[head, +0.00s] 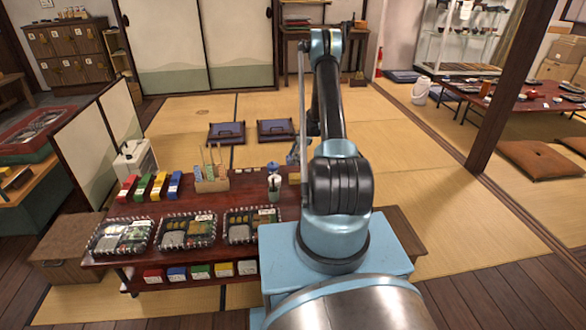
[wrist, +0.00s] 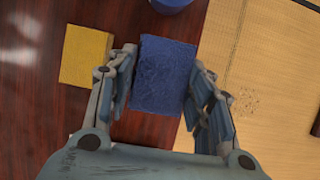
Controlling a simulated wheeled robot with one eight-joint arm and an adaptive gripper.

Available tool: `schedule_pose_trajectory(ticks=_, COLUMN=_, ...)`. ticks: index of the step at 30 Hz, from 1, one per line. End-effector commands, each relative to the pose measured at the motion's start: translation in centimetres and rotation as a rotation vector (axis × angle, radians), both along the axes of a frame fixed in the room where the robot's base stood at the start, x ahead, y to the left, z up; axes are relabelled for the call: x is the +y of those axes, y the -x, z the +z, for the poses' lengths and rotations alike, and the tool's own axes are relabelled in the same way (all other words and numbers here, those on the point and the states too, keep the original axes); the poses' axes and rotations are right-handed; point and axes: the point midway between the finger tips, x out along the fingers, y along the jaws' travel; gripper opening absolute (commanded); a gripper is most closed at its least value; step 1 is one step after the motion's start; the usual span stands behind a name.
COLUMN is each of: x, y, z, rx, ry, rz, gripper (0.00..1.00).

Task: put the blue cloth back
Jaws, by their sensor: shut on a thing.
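The blue cloth (wrist: 163,75) is a dark blue, textured, folded block. In the wrist view it lies between the two fingers of my gripper (wrist: 160,92), which is shut on it from its left and right sides. Its lower edge shows above the gripper's palm. Below it are the dark red table top and, at its right, the tatami. How high it is above the table I cannot tell. In the head view my gripper (head: 293,157) is small, at the table's far right edge, partly behind my arm; the cloth is not clear there.
A yellow cloth (wrist: 87,55) lies on the table (wrist: 35,110), left of the blue cloth. A blue round object (wrist: 171,4) is cut off at the top. Tatami (head: 400,150) at right is clear.

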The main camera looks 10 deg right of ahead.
Motion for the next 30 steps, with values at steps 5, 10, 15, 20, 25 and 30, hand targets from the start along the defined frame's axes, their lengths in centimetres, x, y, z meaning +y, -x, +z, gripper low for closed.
schedule_pose_trajectory(ticks=5, x=0.0, y=0.0, z=-1.2, rx=0.0, ry=0.0, rz=0.001, gripper=0.13)
schedule_pose_trajectory(ticks=10, x=0.0, y=0.0, z=-2.4, rx=0.001, ry=0.0, rz=0.001, gripper=0.13)
schedule_pose_trajectory(ticks=15, x=0.1, y=0.0, z=-4.5, rx=0.0, ry=0.0, rz=0.002, gripper=0.13)
schedule_pose_trajectory(ticks=20, x=0.1, y=0.0, z=-5.0, rx=0.0, ry=0.0, rz=0.002, gripper=0.13)
schedule_pose_trajectory(ticks=25, x=0.1, y=0.0, z=-5.0, rx=0.0, ry=0.0, rz=0.002, gripper=0.13)
schedule_pose_trajectory(ticks=30, x=0.1, y=0.0, z=-5.1, rx=0.0, ry=0.0, rz=0.003, gripper=0.67)
